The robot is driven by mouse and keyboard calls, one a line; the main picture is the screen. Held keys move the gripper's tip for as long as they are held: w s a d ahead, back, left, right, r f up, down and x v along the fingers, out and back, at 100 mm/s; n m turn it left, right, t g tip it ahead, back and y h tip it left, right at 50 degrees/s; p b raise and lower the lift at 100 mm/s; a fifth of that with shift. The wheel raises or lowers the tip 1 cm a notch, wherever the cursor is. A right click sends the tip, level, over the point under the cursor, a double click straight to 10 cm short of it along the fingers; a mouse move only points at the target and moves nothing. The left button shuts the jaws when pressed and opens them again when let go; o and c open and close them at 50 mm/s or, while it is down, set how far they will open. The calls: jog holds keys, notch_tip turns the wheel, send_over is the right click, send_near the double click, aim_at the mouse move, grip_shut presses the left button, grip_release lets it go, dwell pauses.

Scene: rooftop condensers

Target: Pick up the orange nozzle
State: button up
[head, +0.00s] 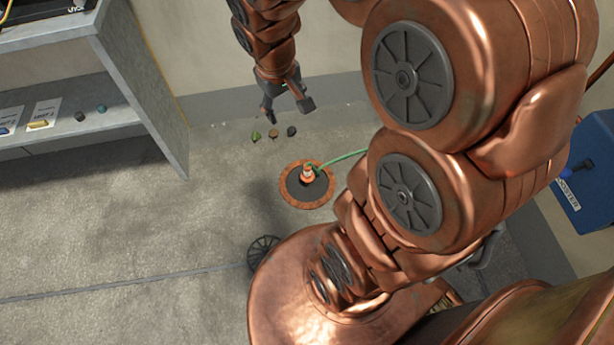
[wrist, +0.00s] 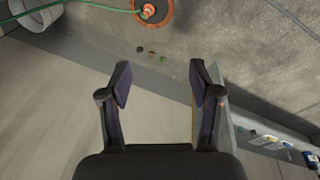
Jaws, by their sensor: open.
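The orange nozzle (head: 308,173) stands on the dark centre of a round copper-rimmed plate (head: 291,199) on the floor. It looks orange with a pale band, and a green hose (head: 345,157) meets it at the top. In the wrist view the nozzle (wrist: 149,10) shows at the top edge, beyond my fingertips. My gripper (head: 288,112) is open and empty, up and left of the nozzle in the head view, and apart from it. Its two fingers (wrist: 161,85) are spread wide in the wrist view with nothing between them.
Several small lumps, one green (head: 256,135), lie on the floor near the wall. A grey shelf unit (head: 150,95) with labelled small items stands at left. A blue box (head: 590,175) is at right. The floor left of the plate is clear.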

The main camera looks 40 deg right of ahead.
jog(key=w+d+f+t+b, duration=0.25)
jog(key=w+d, duration=0.25)
jog(key=w, duration=0.4)
jog(key=w+d+f+t+h+b, duration=0.1)
jog(key=w+d+f+t, duration=0.1)
jog(key=w+d+f, duration=0.45)
jog(key=w+d+t+b, duration=0.2)
jog(key=w+d, duration=0.1)
jog(key=w, duration=0.7)
jog(key=w+d+f+n+t+y+b, duration=0.25)
jog(key=w+d+f+t+b, duration=0.25)
jog(key=w+d+f, duration=0.8)
jog(key=n+t+y+b, duration=0.1)
jog(key=n+y+b, duration=0.5)
jog(key=y+b, duration=0.55)
send_near(307, 168)
jog(key=w+f+p, duration=0.1)
jog(key=w+f, duration=0.1)
jog(key=shift+y, duration=0.3)
jog(key=shift+f+b+x, duration=0.2)
jog(key=shift+b+x, duration=0.4)
jog(key=shift+x, duration=2.35)
jog(key=shift+b+x, duration=0.5)
jog(key=shift+x, duration=0.45)
jog(key=shift+w+a+r, duration=0.1)
jog(key=shift+w+a, duration=0.15)
